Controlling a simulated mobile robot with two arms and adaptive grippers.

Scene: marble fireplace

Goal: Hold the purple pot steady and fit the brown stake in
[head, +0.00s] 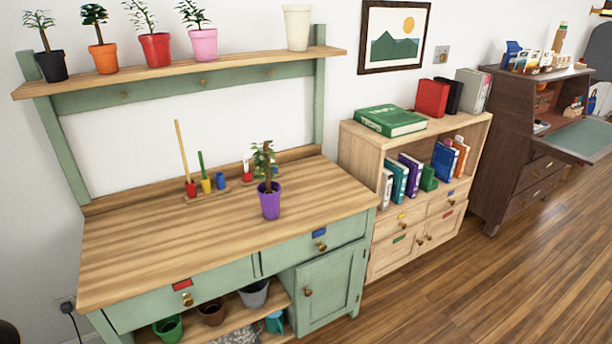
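The purple pot (270,203) stands upright on the wooden top of the green potting bench (160,255), right of the middle. A leafy plant (265,160) with a brown stem grows in it. A tall, thin, light-brown stake (182,150) stands upright at the left of a small rack near the back of the bench, its foot in a red holder (191,189). It is apart from the pot. A shorter green stake (202,165) stands beside it in a yellow holder (206,186). Neither of my grippers is in view.
A blue holder (220,181) stands beside the yellow one. Small red-and-white items (247,170) sit behind the plant. Potted plants line the shelf (180,72) above. The bench top's front and left are clear. A bookcase (363,150) stands to the right.

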